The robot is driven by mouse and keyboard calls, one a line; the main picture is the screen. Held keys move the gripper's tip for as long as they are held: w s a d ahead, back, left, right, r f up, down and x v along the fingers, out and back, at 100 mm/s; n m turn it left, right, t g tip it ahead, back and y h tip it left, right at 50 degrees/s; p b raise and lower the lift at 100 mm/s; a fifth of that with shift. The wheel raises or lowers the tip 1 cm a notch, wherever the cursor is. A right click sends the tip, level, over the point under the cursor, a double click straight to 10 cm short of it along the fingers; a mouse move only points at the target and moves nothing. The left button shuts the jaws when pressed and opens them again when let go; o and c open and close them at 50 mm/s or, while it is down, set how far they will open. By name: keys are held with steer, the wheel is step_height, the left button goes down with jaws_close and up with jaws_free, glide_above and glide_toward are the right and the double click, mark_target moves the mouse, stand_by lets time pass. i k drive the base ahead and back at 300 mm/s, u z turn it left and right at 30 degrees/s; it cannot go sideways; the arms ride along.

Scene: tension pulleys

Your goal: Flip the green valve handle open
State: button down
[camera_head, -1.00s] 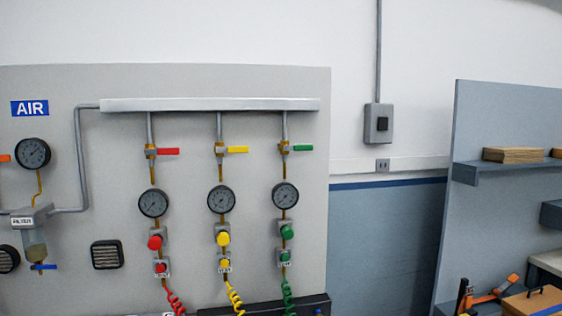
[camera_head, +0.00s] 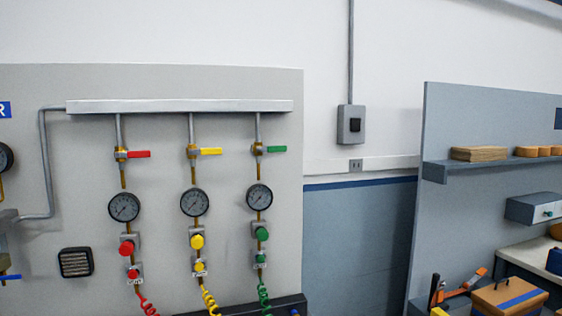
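The green valve handle (camera_head: 277,149) is on the rightmost of three vertical drop pipes below a silver manifold (camera_head: 180,106) on the grey panel. It points sideways to the right from its brass valve body (camera_head: 257,149), across the line of the pipe. Below it are a round gauge (camera_head: 259,197), a green knob (camera_head: 262,233) and a green coiled hose (camera_head: 263,296). The red handle (camera_head: 139,154) and the yellow handle (camera_head: 210,152) also point to the right. My gripper is not in view.
A grey switch box (camera_head: 351,125) is on the white wall right of the panel. At the right, a blue-grey board holds a shelf (camera_head: 490,166) with wooden pieces. A dark ledge (camera_head: 290,303) runs along the panel's bottom.

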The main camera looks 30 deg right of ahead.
mark_target(272, 149)
steer(key=z, duration=0.05)
steer(key=i, duration=0.95)
steer(key=u, duration=0.05)
